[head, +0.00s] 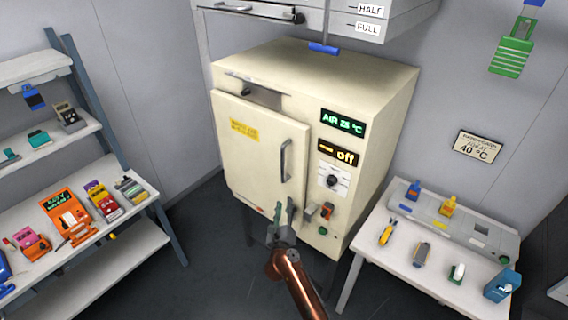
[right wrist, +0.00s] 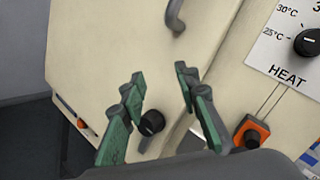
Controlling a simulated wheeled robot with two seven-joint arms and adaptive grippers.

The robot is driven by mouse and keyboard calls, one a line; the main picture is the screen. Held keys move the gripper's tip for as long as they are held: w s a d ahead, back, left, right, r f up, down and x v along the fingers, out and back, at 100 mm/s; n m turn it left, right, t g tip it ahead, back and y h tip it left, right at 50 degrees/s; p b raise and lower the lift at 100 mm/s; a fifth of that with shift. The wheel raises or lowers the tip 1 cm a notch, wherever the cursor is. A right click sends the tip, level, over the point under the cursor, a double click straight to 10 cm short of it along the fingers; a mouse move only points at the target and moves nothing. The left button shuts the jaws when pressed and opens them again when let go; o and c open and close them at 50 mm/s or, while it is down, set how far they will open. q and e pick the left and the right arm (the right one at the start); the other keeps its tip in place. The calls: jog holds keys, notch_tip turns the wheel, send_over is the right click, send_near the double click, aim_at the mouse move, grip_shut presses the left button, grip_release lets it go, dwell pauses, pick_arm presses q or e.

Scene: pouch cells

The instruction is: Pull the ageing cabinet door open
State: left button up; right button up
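The cream ageing cabinet (head: 375,90) stands in the middle of the head view. Its door (head: 245,165) has a yellow label and a grey vertical handle (head: 286,160) near its right edge. I cannot tell whether the door is latched or slightly ajar. My right gripper (head: 284,206) is in front of the door's lower right part, below the handle. In the right wrist view its green fingers (right wrist: 157,80) are apart with nothing held. A dark round knob (right wrist: 151,122) shows between them, and the handle's lower end (right wrist: 175,18) lies beyond the fingertips. My left gripper is out of view.
Right of the door are a heat dial (head: 333,181), an orange switch (head: 327,210) and displays. A shelf rack (head: 150,185) with several devices stands left. A white table (head: 375,250) with small items stands right. A grey unit (head: 410,20) hangs above. Floor shows left of the cabinet.

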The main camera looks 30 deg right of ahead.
aim_at(282, 167)
notch_tip(282, 167, up, 15)
jog(key=a+m+p, duration=0.1)
jog(key=m+p, duration=0.1)
jog(key=m, duration=0.5)
jog(key=shift+y, duration=0.4)
jog(key=x, duration=0.7)
jog(key=shift+w+d+r, duration=0.1)
jog(key=shift+w+r, duration=0.1)
jog(key=shift+w, duration=0.05)
jog(key=shift+c, duration=0.4)
grip_shut()
